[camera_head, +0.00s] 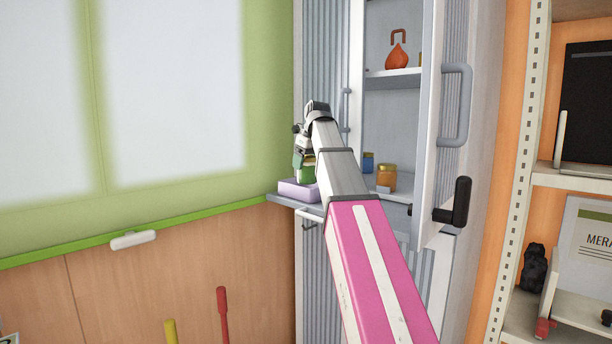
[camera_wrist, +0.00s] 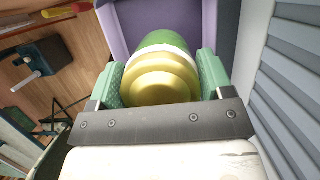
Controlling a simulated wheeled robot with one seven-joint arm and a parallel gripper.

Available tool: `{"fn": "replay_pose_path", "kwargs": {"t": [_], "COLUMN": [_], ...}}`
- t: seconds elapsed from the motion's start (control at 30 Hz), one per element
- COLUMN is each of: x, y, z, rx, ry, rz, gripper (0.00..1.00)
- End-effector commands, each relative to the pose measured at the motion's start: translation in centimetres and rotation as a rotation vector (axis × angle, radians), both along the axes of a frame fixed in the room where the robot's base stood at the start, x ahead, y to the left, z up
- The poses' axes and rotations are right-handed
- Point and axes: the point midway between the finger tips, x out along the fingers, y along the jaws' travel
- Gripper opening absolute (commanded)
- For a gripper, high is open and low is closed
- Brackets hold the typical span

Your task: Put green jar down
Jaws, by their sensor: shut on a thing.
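The green jar (camera_wrist: 166,40) has a gold lid and a pale band below it. My gripper (camera_wrist: 163,82) is shut on it, with one green finger pad on each side of the lid area. In the head view, the green jar (camera_head: 306,173) shows just above a lilac box (camera_head: 297,191) on the grey cabinet ledge. In the wrist view, purple walls of the box (camera_wrist: 222,18) lie around and behind the jar. I cannot tell whether the jar's base touches the box. My gripper (camera_head: 303,160) is partly hidden by the arm in the head view.
An open cabinet stands behind, with a blue jar (camera_head: 368,162) and an orange jar (camera_head: 387,178) on its lower shelf. An orange kettlebell-shaped thing (camera_head: 397,52) is on the shelf above. The open cabinet door (camera_head: 437,120) stands right of my arm. Shelving stands at far right.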

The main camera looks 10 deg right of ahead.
Motion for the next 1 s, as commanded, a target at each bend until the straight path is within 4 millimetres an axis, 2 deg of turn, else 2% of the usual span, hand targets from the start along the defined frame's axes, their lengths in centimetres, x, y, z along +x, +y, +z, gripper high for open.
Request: {"fn": "replay_pose_path", "kwargs": {"t": [0.33, 0.73, 0.77, 0.8, 0.83, 1.0], "x": [-0.1, 0.0, 0.0, 0.0, 0.0, 0.0], "y": [0.0, 0.0, 0.0, 0.0, 0.0, 0.0], "z": [-3.7, -4.1, -4.1, -4.1, -4.1, -4.1], "rx": [0.0, 0.0, 0.0, 0.0, 0.0, 0.0], "ry": [0.0, 0.0, 0.0, 0.0, 0.0, 0.0], "rz": [0.0, 0.0, 0.0, 0.0, 0.0, 0.0], "gripper": [0.37, 0.37, 0.83, 0.96, 0.99, 0.99]}}
